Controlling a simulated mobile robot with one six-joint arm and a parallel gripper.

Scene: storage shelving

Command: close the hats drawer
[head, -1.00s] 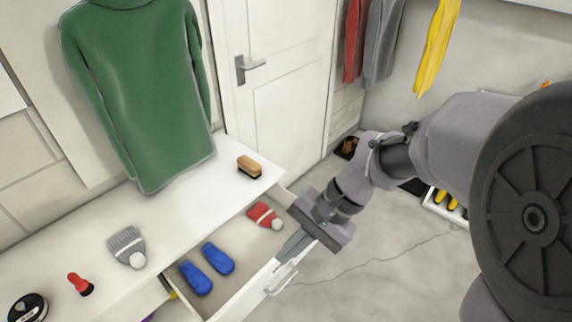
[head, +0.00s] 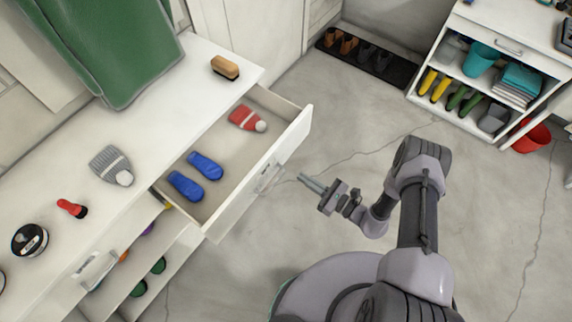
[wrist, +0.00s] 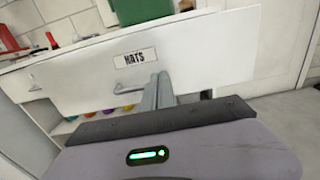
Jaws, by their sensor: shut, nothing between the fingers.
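The hats drawer (head: 262,186) is pulled out from the white dresser. Inside it lie a red hat (head: 242,117) with a pale pompom and two blue slippers (head: 195,177). In the wrist view its white front (wrist: 215,55) carries a label reading HATS (wrist: 135,57), with a handle below, partly behind the fingers. My gripper (head: 303,178) is shut and empty. It is outside the drawer, in front of its front panel and close to the handle (head: 268,178). I cannot tell whether the fingertips touch the front.
On the dresser top (head: 150,120) are a brush (head: 225,67), a grey hat (head: 111,166), a red-capped item (head: 71,208) and a round black tin (head: 30,240). Lower shelves hold more shoes. Open floor (head: 330,120) lies right of the drawer. A shoe shelf (head: 490,80) stands at back right.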

